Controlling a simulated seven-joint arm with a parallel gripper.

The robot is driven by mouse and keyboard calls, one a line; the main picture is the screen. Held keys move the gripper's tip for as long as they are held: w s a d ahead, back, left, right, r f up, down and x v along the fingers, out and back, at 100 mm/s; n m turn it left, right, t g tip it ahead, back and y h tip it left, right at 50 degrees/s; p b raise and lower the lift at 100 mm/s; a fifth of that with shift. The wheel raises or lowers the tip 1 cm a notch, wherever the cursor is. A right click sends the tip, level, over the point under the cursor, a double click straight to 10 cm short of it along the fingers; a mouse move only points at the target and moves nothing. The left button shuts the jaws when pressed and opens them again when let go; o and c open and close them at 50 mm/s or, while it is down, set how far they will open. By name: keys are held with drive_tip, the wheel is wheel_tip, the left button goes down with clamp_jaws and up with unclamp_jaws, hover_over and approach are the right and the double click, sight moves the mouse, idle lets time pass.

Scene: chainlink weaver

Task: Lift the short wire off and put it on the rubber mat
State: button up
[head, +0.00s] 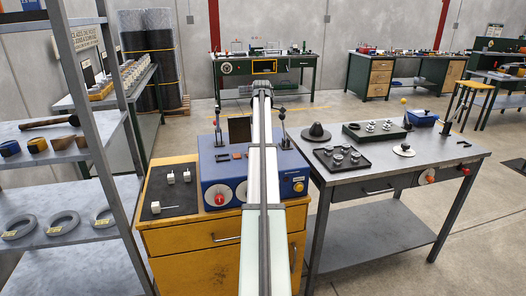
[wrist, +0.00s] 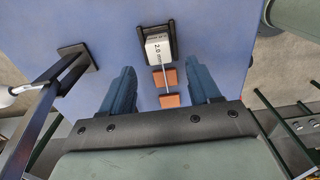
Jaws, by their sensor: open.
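In the wrist view a thin wire (wrist: 164,74) runs from a white block (wrist: 158,46) marked "2.0 mm" towards two orange-brown blocks (wrist: 169,77). The white block sits in a black holder on a blue surface. My gripper (wrist: 157,72) is open, with one finger on each side of the wire and nothing visibly held. In the head view my arm hides the gripper and this wire. A black mat (head: 180,195), which looks like the rubber mat, lies on the yellow cabinet at left.
The blue machine (head: 215,180) stands right of the mat on the yellow cabinet (head: 185,240). A dark post (wrist: 75,60) rises at the left in the wrist view. A grey table (head: 440,160) with trays stands at right. A grey shelf (head: 60,155) flanks the left.

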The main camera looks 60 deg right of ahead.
drive_tip(key=shift+f, duration=2.4)
drive_tip(key=shift+c, duration=0.4)
drive_tip(key=c, duration=1)
